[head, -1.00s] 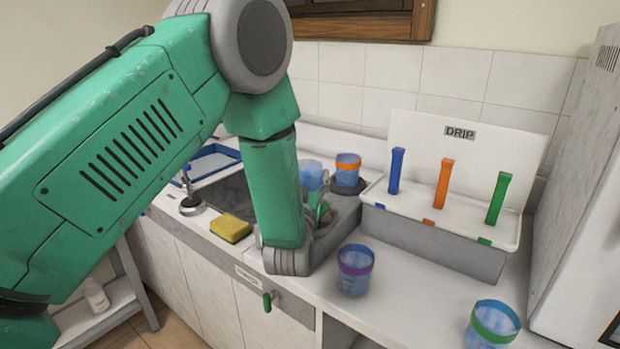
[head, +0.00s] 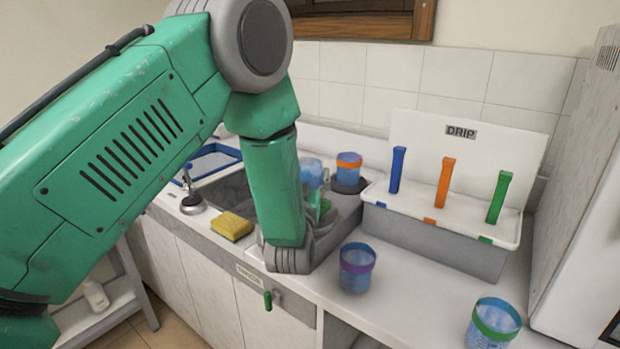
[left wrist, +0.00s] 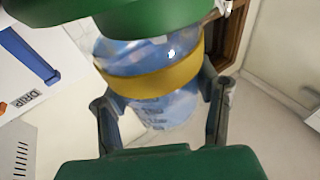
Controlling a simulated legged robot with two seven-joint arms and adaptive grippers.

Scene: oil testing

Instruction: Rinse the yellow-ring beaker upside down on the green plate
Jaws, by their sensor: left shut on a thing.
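The yellow-ring beaker, a clear blue one with a wide yellow band (left wrist: 155,82), sits between the two grey fingers in the left wrist view. My left gripper (head: 320,205) is shut on it. In the head view my forearm hides most of this gripper, over the sink side. A clear blue beaker (head: 312,172) shows partly behind my arm; its ring is hidden, and I cannot tell if it is the held one. A green shape (left wrist: 150,18) covers the top of the wrist view; I cannot tell what it is. I cannot make out the green plate. My right gripper is not in view.
An orange-ring beaker (head: 348,170) stands at the back. A purple-ring beaker (head: 357,268) and a green-ring beaker (head: 493,325) stand on the front counter. The DRIP rack (head: 440,235) has blue, orange and green posts. A yellow sponge (head: 231,226) lies by the sink (head: 228,196).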

